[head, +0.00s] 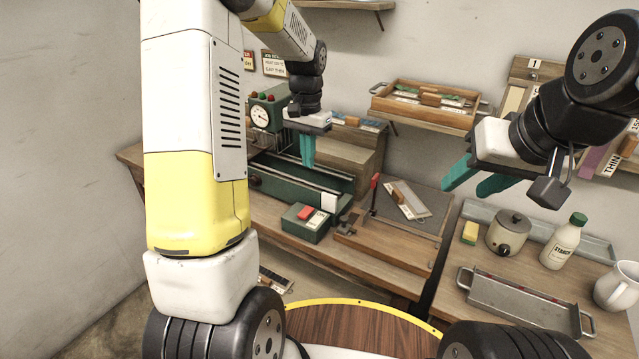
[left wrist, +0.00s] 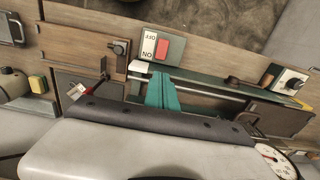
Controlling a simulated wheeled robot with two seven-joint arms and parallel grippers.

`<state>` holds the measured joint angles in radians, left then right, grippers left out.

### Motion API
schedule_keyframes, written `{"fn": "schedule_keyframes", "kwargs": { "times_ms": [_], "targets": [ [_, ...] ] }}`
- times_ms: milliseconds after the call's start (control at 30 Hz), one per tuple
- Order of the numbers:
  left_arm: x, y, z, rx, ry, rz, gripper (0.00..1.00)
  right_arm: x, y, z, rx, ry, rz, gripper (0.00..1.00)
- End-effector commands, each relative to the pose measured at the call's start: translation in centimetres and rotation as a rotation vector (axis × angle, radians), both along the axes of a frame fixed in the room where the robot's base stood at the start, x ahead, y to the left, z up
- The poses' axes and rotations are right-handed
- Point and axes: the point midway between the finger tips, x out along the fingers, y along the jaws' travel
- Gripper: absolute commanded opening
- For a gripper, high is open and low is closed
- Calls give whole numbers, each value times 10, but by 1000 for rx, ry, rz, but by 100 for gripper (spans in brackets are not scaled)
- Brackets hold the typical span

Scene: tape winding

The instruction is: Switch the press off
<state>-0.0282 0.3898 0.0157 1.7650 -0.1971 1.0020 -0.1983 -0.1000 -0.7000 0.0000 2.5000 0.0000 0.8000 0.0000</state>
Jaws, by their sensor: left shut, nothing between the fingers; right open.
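The press (head: 285,190) is a long dark green machine on the wooden bench, with a gauge box (head: 262,115) at its back. Its green switch box (head: 300,235) sits at the front with a red switch (head: 305,212) beside a white label. In the left wrist view, the red switch (left wrist: 162,48) is next to a label reading OFF and ON; I cannot tell which way it is set. My left gripper (head: 308,160) has teal fingers, shut and empty, above the press and behind the switch box. My right gripper (head: 468,188) is open and empty at the right, over the tray table.
A board with a red-handled lever (head: 374,190) lies right of the switch box. The right table holds a metal tray (head: 520,305), a pot (head: 508,233), a bottle (head: 563,243) and a mug (head: 618,287). A wooden tray (head: 425,112) is on the wall shelf.

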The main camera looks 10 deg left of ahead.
Motion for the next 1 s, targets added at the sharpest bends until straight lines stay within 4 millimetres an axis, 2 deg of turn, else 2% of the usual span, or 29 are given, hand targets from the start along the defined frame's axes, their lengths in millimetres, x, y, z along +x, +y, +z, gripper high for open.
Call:
{"fn": "schedule_keyframes", "kwargs": {
  "times_ms": [167, 500, 700, 800, 1000],
  "targets": [
    [-1, 0, -15, 0, 4, 0, 0, 0, 0, 0, 0, 0, 0, 43],
    [-1, 0, -85, 0, 5, 0, 0, 0, 0, 0, 0, 0, 0, 43],
    [-1, 0, -120, 0, 3, 0, 0, 0, 0, 0, 0, 0, 0, 43],
    [-1, 0, -131, 1, 3, 0, 0, 0, 0, 0, 0, 0, 0, 43],
    [0, 0, -140, 0, 1, 0, 0, 0, 0, 0, 0, 0, 0, 43]
  ]
}}
